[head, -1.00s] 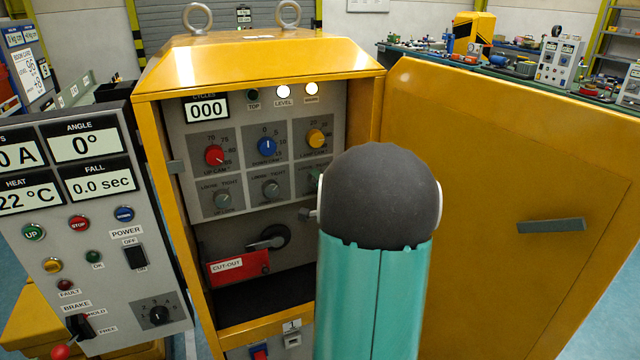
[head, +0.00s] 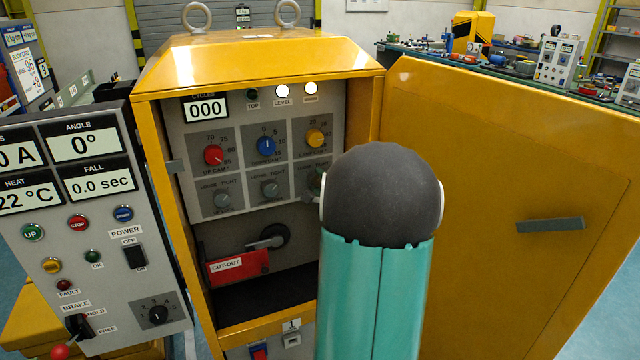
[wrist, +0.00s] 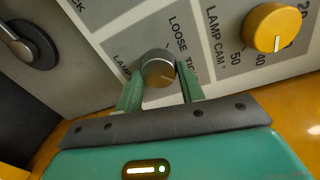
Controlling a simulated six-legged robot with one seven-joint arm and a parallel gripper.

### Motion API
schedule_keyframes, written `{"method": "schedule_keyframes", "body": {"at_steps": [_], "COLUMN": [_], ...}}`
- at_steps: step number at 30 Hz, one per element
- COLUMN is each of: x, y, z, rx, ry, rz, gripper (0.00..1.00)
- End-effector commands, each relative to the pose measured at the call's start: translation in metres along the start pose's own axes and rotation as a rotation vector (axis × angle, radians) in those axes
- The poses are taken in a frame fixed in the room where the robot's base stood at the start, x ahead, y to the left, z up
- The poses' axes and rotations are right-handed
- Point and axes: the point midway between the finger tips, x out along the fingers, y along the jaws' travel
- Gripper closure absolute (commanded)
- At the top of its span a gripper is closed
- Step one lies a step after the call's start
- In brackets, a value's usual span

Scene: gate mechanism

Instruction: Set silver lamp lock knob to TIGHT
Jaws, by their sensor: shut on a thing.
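The silver lamp lock knob (wrist: 158,68) is on the grey panel in the wrist view, below the LOOSE and TIGHT labels. My gripper (wrist: 161,84) has its two green fingers on either side of the knob, shut on it. The knob's pointer setting is hard to read. In the head view my teal arm with its dark round joint covers most of the lamp lock's place at the right of the lower knob row.
The yellow lamp cam knob (wrist: 270,27) is close to the right finger in the wrist view. Two other silver lock knobs (head: 222,200) (head: 270,188) are in the same row. The open yellow door (head: 500,180) stands at the right.

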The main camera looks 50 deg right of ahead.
Motion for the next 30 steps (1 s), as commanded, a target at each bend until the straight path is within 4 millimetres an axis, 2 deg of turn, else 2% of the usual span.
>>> {"method": "schedule_keyframes", "body": {"at_steps": [9,10,13,23,26,30], "x": [0.001,0.001,0.001,-0.002,-0.010,-0.033], "y": [0.000,0.000,0.000,0.000,-0.001,-0.001], "z": [0.001,0.001,0.001,0.000,0.000,0.000], "rx": [0.003,0.003,0.002,0.001,0.000,0.000], "ry": [-0.002,-0.002,-0.001,0.000,0.001,0.002], "rz": [-0.001,-0.001,0.000,0.000,0.000,-0.002], "gripper": [0.84,0.60,0.40,0.40,0.40,0.40]}}
